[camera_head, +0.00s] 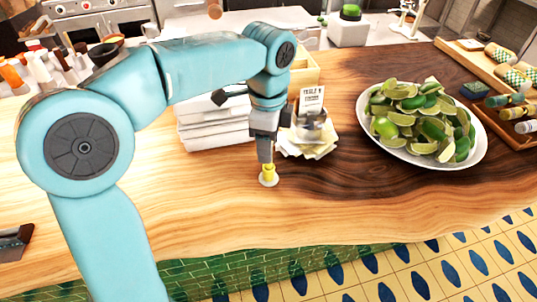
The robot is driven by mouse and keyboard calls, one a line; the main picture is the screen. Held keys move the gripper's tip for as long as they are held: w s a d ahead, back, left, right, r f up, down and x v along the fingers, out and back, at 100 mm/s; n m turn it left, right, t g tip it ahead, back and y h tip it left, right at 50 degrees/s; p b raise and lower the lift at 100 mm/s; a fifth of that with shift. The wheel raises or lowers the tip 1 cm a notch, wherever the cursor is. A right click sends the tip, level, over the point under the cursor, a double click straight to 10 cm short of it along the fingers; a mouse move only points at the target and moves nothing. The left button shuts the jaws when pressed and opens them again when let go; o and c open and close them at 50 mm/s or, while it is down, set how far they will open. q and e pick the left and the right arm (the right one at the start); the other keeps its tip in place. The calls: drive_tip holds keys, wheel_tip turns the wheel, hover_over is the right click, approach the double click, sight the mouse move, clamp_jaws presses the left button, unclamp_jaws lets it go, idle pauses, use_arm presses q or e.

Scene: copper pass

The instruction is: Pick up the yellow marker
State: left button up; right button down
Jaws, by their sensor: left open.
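The yellow marker (268,173) is a small yellow piece with a pale, wider bottom. It stands on the wooden counter (330,205), near the middle of the view. My left gripper (266,157) points straight down right over it, with the fingertips at its top. The jaws are open, but seen edge-on, so the gap between the fingers is hidden. I cannot tell whether a finger touches the marker. My right gripper does not show.
Behind the gripper are a stack of white napkins (214,125) and a holder with a printed card (311,101).

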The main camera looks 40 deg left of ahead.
use_arm(q)
drive_tip(key=shift+w+f, duration=0.15)
drive_tip(key=shift+f, duration=0.7)
drive_tip(key=shift+d+f, duration=0.15)
drive_tip(key=shift+f, duration=0.1)
drive_tip(key=shift+s+d, duration=0.1)
drive_tip(key=shift+s, duration=0.3)
drive_tip(key=shift+w, duration=0.15)
drive_tip(key=shift+w+a+f, duration=0.15)
drive_tip(key=shift+a, duration=0.05)
drive_tip(key=c, duration=0.5)
clamp_jaws()
drive_tip(key=shift+s+d, duration=0.15)
drive_tip(key=shift+s, duration=0.05)
drive_tip(key=shift+w, duration=0.15)
